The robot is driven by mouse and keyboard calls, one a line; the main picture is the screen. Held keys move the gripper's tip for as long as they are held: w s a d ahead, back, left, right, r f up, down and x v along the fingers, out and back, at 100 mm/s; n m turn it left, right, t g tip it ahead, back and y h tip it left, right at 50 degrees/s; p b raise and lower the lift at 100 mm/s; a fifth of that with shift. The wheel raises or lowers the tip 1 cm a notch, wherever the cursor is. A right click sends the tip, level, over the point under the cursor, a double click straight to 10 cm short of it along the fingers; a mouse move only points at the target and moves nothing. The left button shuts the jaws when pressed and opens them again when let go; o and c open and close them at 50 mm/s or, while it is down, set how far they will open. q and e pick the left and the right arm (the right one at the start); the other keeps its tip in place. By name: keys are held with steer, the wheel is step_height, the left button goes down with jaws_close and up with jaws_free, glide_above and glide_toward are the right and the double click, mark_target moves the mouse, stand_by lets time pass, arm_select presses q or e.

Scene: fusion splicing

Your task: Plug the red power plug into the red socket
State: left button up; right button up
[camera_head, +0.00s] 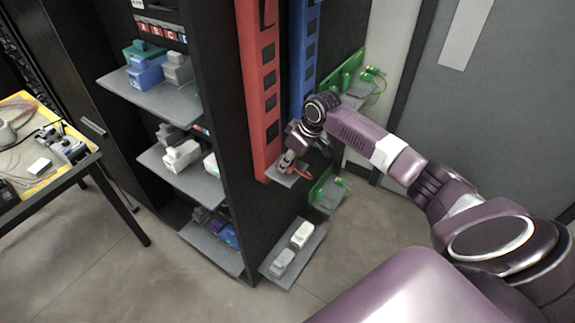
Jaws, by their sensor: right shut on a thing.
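The red socket strip (258,90) stands upright on the side of the black rack, with a column of dark sockets. My right gripper (288,158) is at the strip's lower end, just to its right, above a small grey shelf (283,176). It is shut on the red power plug, which is mostly hidden by the fingers. A bit of red cable (303,174) shows beside them. I cannot tell whether the plug touches a socket. My left gripper is out of view.
A blue strip (302,60) stands right of the red one. Green parts with cables (350,75) sit on shelves behind my arm. Grey shelves (150,90) with boxes jut from the rack's left. A low shelf (292,255) holds two light blocks. A yellow-topped table (40,190) is far left.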

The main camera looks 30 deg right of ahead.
steer(key=shift+c, duration=0.8)
steer(key=shift+r, duration=0.6)
step_height(320, 180, up, 19)
steer(key=b, duration=0.3)
steer(key=shift+f, duration=0.1)
steer(key=s+a+f+m, duration=0.2)
steer(key=s+a, duration=0.5)
steer(key=a, duration=0.2)
steer(key=s+a+f+m+h, duration=0.1)
steer(key=s+a+m, duration=0.1)
steer(key=s+a, duration=0.6)
steer(key=shift+s+a+f+m+h, duration=0.25)
steer(key=shift+a+f+m+h, duration=0.1)
steer(key=shift+a, duration=0.5)
